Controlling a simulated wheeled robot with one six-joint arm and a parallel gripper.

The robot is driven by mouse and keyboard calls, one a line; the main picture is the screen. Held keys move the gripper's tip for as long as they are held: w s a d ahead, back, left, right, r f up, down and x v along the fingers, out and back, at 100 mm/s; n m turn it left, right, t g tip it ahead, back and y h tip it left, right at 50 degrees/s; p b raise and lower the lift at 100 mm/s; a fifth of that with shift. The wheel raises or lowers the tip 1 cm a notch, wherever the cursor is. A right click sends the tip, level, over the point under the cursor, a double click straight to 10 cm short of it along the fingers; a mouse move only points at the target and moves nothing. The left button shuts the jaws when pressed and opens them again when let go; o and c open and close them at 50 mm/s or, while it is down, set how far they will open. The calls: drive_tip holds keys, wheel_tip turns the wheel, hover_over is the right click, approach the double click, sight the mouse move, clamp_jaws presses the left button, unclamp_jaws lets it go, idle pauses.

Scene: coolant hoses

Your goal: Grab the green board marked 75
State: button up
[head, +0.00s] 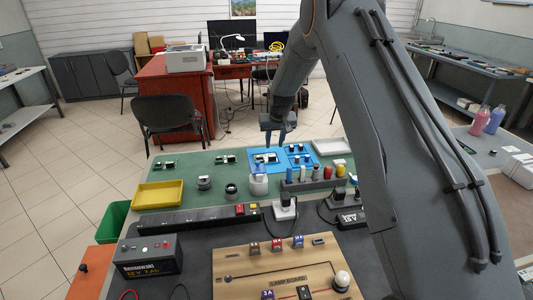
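Small dark green boards with white parts lie at the back of the green mat (215,180). One board (167,164) is at the left, one (225,160) is in the middle, and one (265,158) lies on a blue tray (285,167). The markings are too small to read, so I cannot tell which board is marked 75. My gripper (275,141) points down above the blue tray, near the board there. Its two fingers are apart with nothing seen between them.
A yellow tray (158,195) is at the left of the mat. A grey rack with coloured pieces (313,183) and a grey-white jar (258,185) stand in front of the blue tray. A white tray (332,147) lies to its right. A wooden lamp board (285,272) is at the front.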

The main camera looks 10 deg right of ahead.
sight(273, 156)
drive_tip(key=shift+w+p+x, duration=0.15)
drive_tip(key=shift+p+x, duration=0.1)
drive_tip(key=shift+x, duration=0.55)
drive_tip(key=shift+w+p+x, duration=0.15)
drive_tip(key=shift+p+x, duration=0.1)
drive_tip(key=shift+x, duration=0.55)
drive_tip(key=shift+p+x, duration=1.25)
drive_tip(key=shift+x, duration=1.1)
drive_tip(key=shift+s+f, duration=0.1)
drive_tip(key=shift+s, duration=0.1)
drive_tip(key=c, duration=0.7)
